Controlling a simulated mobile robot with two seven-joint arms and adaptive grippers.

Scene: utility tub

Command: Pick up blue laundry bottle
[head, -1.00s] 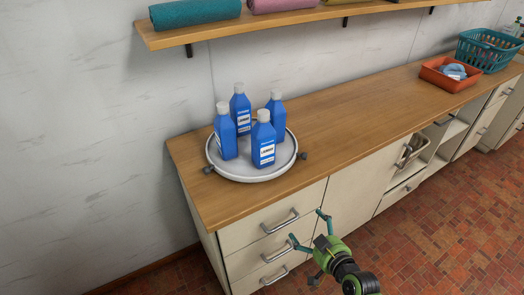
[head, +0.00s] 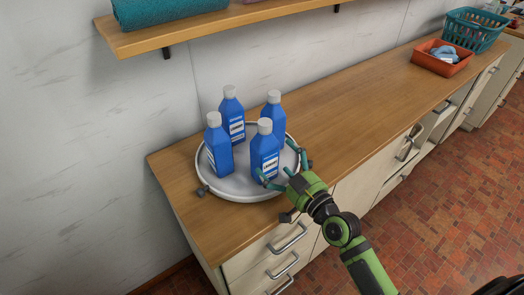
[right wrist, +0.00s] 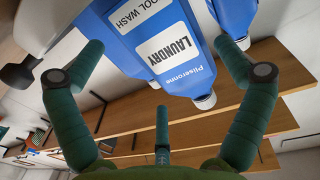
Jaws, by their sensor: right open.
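Several blue laundry bottles with grey caps stand upright in a round white tub on the wooden counter. The front bottle (head: 265,152) is nearest my right gripper (head: 281,176). The left bottle (head: 219,155), the back bottle (head: 232,112) and the right bottle (head: 273,108) stand around it. My right gripper is open and empty, its fingers at the tub's front right rim. In the right wrist view a bottle labelled LAUNDRY (right wrist: 165,45) shows between and beyond the spread fingers (right wrist: 160,75). I see no contact. My left gripper is not in view.
The white tub (head: 245,195) has dark handles at its sides. The counter (head: 350,105) is clear to the right, up to an orange bin (head: 440,62) and a teal basket (head: 474,32). A shelf (head: 200,35) with a teal roll (head: 160,10) hangs above.

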